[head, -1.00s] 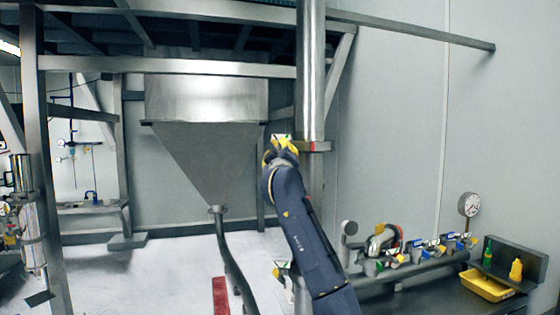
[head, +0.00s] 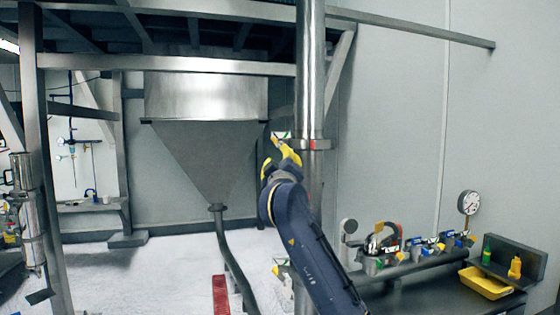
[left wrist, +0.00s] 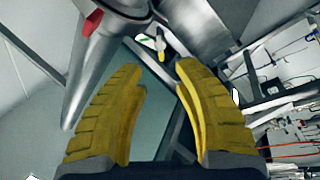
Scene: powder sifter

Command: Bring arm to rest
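My left arm rises from the bottom centre of the head view, with its yellow-fingered left gripper (head: 284,152) up beside the vertical steel pipe (head: 311,75). In the left wrist view the two yellow fingers of the gripper (left wrist: 161,72) stand apart with nothing between them. I cannot tell from the head view whether the gripper touches the pipe. A pipe with a red knob (left wrist: 93,22) shows beyond the fingers in the left wrist view. My right gripper is in neither view.
A steel hopper (head: 205,160) with a hose (head: 232,265) stands left of the arm. At the lower right are a bench with valves on a manifold pipe (head: 425,265), a gauge (head: 469,202) and a yellow tray (head: 486,283). The floor (head: 150,275) at left is mostly clear.

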